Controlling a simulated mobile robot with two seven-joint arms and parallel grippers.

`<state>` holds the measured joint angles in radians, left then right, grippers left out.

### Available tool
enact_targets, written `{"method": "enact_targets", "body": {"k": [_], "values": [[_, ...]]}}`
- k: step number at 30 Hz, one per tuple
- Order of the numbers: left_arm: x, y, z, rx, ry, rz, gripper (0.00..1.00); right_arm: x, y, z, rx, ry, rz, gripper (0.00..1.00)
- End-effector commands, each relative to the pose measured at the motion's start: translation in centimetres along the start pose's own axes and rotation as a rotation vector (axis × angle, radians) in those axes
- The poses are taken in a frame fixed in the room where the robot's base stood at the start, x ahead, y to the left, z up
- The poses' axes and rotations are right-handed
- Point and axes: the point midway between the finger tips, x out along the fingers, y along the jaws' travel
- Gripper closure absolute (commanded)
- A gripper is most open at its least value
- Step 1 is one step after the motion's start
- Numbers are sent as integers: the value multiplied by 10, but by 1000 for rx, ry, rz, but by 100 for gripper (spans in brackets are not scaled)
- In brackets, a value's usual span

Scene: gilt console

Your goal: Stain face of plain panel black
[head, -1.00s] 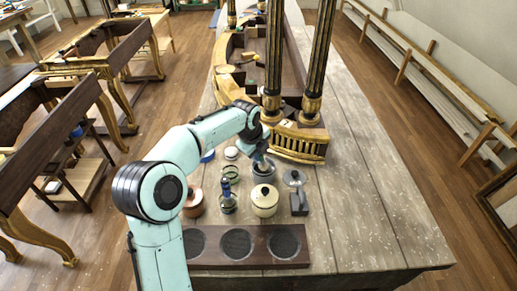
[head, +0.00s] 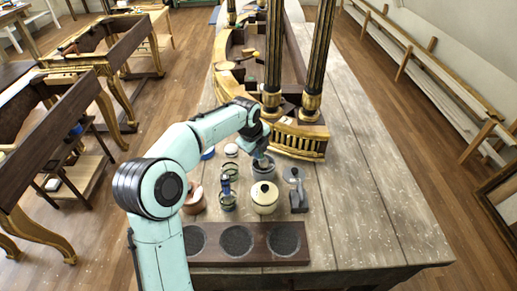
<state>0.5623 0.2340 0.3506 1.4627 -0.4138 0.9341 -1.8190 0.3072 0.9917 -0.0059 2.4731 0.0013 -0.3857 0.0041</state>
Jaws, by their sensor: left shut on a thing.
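My left gripper (head: 262,150) is over a dark grey pot (head: 264,171) on the workbench. It is shut on a small tool, mostly hidden by the gripper; its lower end is at the pot's mouth, and I cannot tell whether it touches the contents. The gilt console (head: 299,142) lies behind the gripper, with a slatted gilt section and dark fluted columns (head: 318,60). I cannot pick out the plain panel with certainty. My right gripper is not in view.
A cream lidded pot (head: 264,199), a copper pot (head: 194,202), a glass jar (head: 228,199) and a dark grey block-like item (head: 298,202) stand close around the grey pot. A dark board with three round recesses (head: 246,261) lies in front. The bench's right side (head: 375,200) is clear.

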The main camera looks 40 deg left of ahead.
Motion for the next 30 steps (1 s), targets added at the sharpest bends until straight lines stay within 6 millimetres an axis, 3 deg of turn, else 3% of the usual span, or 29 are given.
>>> {"method": "enact_targets", "body": {"k": [30], "values": [[9, 3, -1, 0, 0, 0, 100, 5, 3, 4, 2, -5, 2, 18]]}}
